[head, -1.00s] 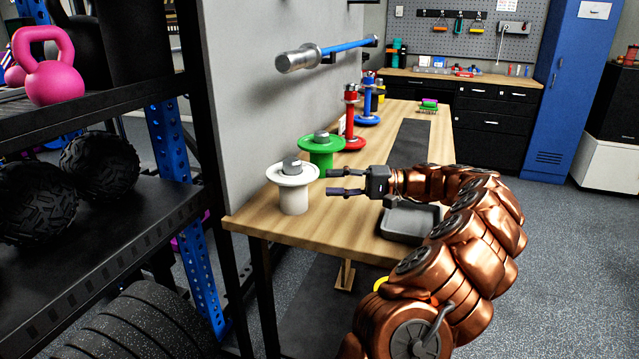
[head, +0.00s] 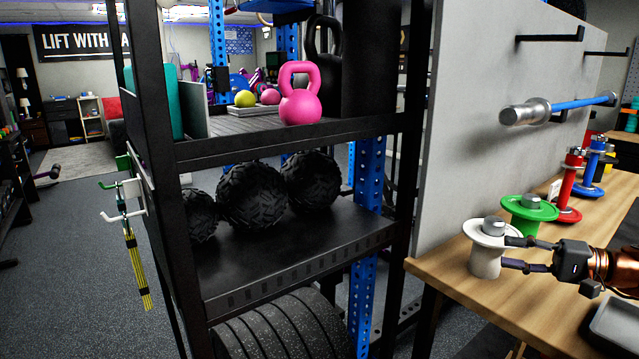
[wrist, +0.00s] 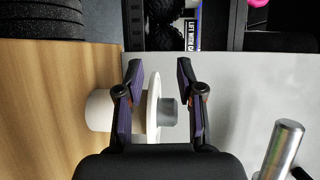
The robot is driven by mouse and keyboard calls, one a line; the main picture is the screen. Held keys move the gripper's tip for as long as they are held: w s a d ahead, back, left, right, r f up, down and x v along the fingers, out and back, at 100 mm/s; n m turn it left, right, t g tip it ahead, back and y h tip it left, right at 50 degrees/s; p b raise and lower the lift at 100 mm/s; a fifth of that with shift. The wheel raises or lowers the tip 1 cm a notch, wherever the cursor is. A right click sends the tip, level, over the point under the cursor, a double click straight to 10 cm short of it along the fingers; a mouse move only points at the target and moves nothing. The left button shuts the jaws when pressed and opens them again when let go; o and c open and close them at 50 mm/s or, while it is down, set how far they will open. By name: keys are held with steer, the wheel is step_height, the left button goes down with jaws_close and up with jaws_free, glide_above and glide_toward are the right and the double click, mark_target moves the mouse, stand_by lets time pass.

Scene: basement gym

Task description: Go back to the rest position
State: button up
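My gripper (head: 509,252) is open, its two fingers apart. In the head view it is at the right, its fingertips close against the right side of the white spool (head: 484,267), which stands upright on the wooden bench (head: 455,268). In the wrist view the open fingers (wrist: 158,70) show in front of the white spool (wrist: 98,110) and its grey metal stub (wrist: 168,112). I cannot tell whether the fingers touch the spool. No object is clearly held.
A green spool (head: 530,208), a red post (head: 566,190) and a blue post (head: 592,170) stand farther along the bench. A grey tray (head: 618,325) lies at lower right. A black shelf rack (head: 290,250) fills the middle. Open floor (head: 75,270) is at left.

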steer(key=s+a+n+g, duration=0.25)
steer(key=a+g, duration=0.35)
steer(key=a, duration=1.4)
steer(key=s+a+f+n+g+h, duration=0.3)
steer(key=s+a+f+g+h, duration=0.15)
steer(key=s+a, duration=0.55)
steer(key=s+a+f+g+h, duration=0.25)
steer(key=s+f+h, duration=0.3)
steer(key=s, duration=0.35)
steer(key=s+d+f+n+h, duration=0.1)
steer(key=s+d+f+h, duration=0.45)
steer(key=s, duration=0.55)
step_height(320, 180, up, 15)
steer(key=w+t+y+p, duration=0.1)
steer(key=p, duration=1.4)
steer(key=shift+d+t, duration=0.4)
steer(key=shift+d, duration=0.05)
